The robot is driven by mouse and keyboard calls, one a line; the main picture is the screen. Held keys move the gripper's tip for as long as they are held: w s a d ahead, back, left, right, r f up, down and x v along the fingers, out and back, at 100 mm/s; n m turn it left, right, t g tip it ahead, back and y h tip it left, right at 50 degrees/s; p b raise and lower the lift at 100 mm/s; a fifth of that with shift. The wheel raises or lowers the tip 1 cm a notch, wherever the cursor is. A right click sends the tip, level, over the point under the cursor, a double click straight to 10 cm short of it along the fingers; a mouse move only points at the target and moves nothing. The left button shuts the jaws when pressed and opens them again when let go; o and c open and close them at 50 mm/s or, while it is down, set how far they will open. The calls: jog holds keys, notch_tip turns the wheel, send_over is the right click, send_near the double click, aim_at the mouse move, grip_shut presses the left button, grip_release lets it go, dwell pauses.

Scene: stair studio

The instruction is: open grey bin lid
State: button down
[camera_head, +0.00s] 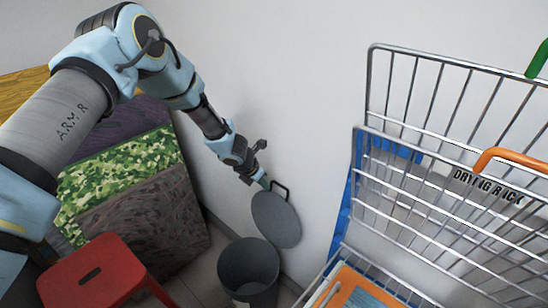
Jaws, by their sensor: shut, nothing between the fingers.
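The grey bin (249,284) stands on the floor by the wall, its round mouth uncovered and its inside dark. Its round grey lid (277,221) is tilted steeply up above the bin's far right rim, close to the white wall. A dark loop handle (280,188) shows at the lid's upper edge. My gripper (264,181) is shut at the lid's upper left edge, close beside the handle. I cannot tell whether the fingers touch the lid or the handle.
A wire drying rack (450,182) fills the right side, with an orange tray (358,290) low in it. A red stool (92,275) stands at the lower left. Camouflage-patterned (118,168) and dark panels lean behind it. Little floor is free around the bin.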

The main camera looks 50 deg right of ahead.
jog(key=d+r, duration=0.5)
jog(key=shift+s+r+p, duration=0.15)
jog(key=shift+r+p, duration=0.2)
jog(key=shift+p, duration=0.1)
jog(key=shift+d, duration=0.1)
jog(key=w+a+r+m+t+y+b, duration=0.1)
jog(key=w+a+r+m, duration=0.25)
jog(key=w+a, duration=0.4)
jog(key=w+a+r+m, duration=0.2)
jog(key=w+a+r, duration=0.3)
jog(key=a, duration=0.6)
jog(key=w+a+r+m+t+y+b, duration=0.1)
jog(key=w+a+r+m, duration=0.1)
jog(key=w+a+r, duration=0.5)
jog(key=s+a+r+m+y+b, duration=0.15)
jog(key=a+m, duration=0.35)
jog(key=a, duration=1.5)
jog(key=s+a+r+m+y, duration=0.1)
jog(key=s+a+m, duration=0.2)
jog(key=a, duration=0.6)
jog(key=s+a+r+m+y, duration=0.1)
jog(key=s+a+m, duration=0.2)
jog(key=s+a, duration=0.4)
jog(key=a+b, duration=0.1)
jog(key=a, duration=0.2)
jog(key=shift+r, duration=0.15)
